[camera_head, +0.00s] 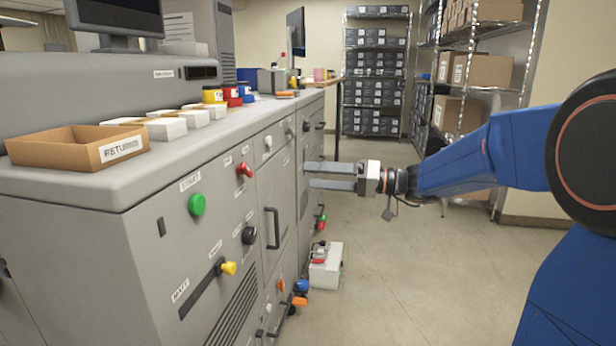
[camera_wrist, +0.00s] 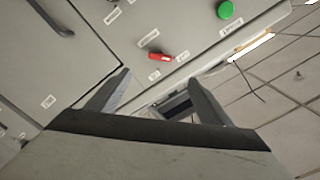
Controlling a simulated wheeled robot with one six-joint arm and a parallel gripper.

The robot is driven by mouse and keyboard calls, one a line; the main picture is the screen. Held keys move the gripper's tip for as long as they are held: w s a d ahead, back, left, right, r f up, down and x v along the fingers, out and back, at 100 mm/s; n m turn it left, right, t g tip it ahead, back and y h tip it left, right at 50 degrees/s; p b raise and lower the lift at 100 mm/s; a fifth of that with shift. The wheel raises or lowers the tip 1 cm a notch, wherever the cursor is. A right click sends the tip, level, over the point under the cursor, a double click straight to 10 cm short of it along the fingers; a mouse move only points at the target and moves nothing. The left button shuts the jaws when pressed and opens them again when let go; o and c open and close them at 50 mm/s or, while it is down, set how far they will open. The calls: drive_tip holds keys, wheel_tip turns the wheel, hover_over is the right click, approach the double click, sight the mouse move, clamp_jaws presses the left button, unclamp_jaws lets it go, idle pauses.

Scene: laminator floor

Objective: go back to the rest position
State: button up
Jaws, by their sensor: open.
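My gripper (camera_head: 330,175) is held out at the end of my blue arm, in front of the grey machine's side panel. Its two fingers are apart and nothing shows between them. In the wrist view my gripper (camera_wrist: 150,95) is also open, with a red control (camera_wrist: 160,57) and a green button (camera_wrist: 225,10) on the panel beyond it. I cannot tell whether the fingertips touch the machine.
The grey machine (camera_head: 150,190) fills the left, with a green button (camera_head: 197,205), red knob (camera_head: 244,169) and yellow-tipped lever (camera_head: 229,268). A cardboard tray (camera_head: 75,148) sits on top. A white box (camera_head: 326,265) stands on the floor. Open floor (camera_head: 420,270) lies right of it.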

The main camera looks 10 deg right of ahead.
drive_tip(key=shift+d, duration=0.15)
drive_tip(key=shift+s, duration=0.1)
drive_tip(key=s+f+m+g+h, duration=0.15)
drive_tip(key=s+f+h, duration=0.35)
drive_tip(key=s, duration=0.5)
drive_tip(key=s+f+g+h, duration=0.25)
drive_tip(key=s+f, duration=0.45)
drive_tip(key=s, duration=0.4)
drive_tip(key=s+d+f+m+t+h, duration=0.1)
drive_tip(key=s+d+f+m+h, duration=0.1)
drive_tip(key=s+d+f+h, duration=0.2)
drive_tip(key=s+d+f+m+t+h, duration=0.1)
drive_tip(key=s+d+f+h, duration=0.3)
drive_tip(key=s+d, duration=0.4)
drive_tip(key=shift+s+d+m+t+h, duration=0.3)
drive_tip(key=shift+d+h, duration=0.45)
drive_tip(key=shift+d, duration=0.95)
drive_tip(key=shift+w+f, duration=0.1)
